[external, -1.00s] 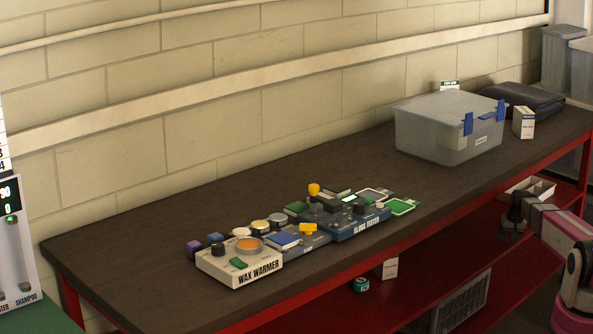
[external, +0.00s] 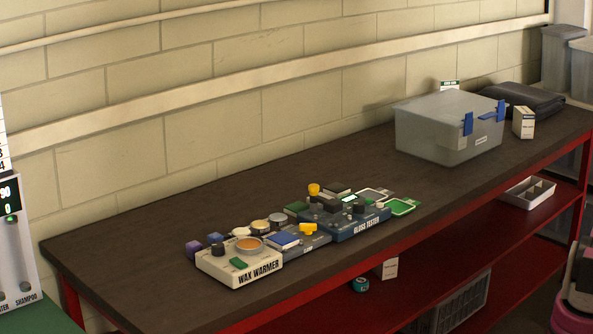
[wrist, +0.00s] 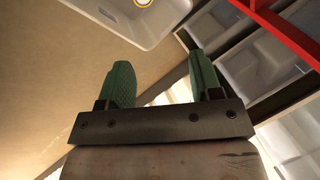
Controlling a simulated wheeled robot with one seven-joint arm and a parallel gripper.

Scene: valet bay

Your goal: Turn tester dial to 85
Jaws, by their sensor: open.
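I cannot read a number on the display or a dial scale. My gripper (wrist: 162,84) shows in the wrist view, with two green fingers apart and nothing between them. It is out of the external view, away from the tester. The tester does not show in the wrist view.
A wax warmer (external: 240,265) stands left of the tester, with small jars and a clamp-like blue unit (external: 297,239) between. A lidded clear bin (external: 448,128) stands further right. The red-framed shelf (external: 520,225) below holds a white divided tray (external: 529,191).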

